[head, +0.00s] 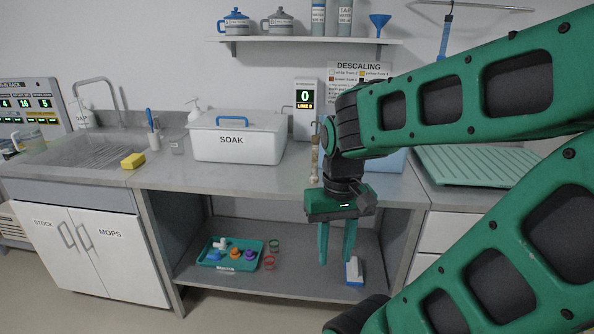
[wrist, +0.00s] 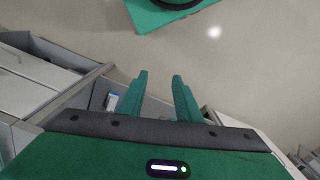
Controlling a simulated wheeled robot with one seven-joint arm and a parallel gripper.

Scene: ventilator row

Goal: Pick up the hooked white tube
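I cannot make out a hooked white tube for certain. A slim pale-tan upright piece (head: 314,158) with a thin curved top stands at the back of the counter, just left of my arm and partly close behind it. A blue tube (head: 446,35) hangs from the rail at upper right. My gripper (head: 336,255) points down in front of the counter's edge, before the lower shelf. Its two fingers are apart with nothing between them, as the wrist view also shows (wrist: 159,78).
The counter (head: 240,182) holds a white SOAK box (head: 238,140) and a yellow sponge (head: 133,161). The lower shelf holds a teal tray (head: 208,262) of small coloured parts and a blue-and-white brush-like item (head: 354,271). A ribbed green drainer (head: 480,166) lies at right.

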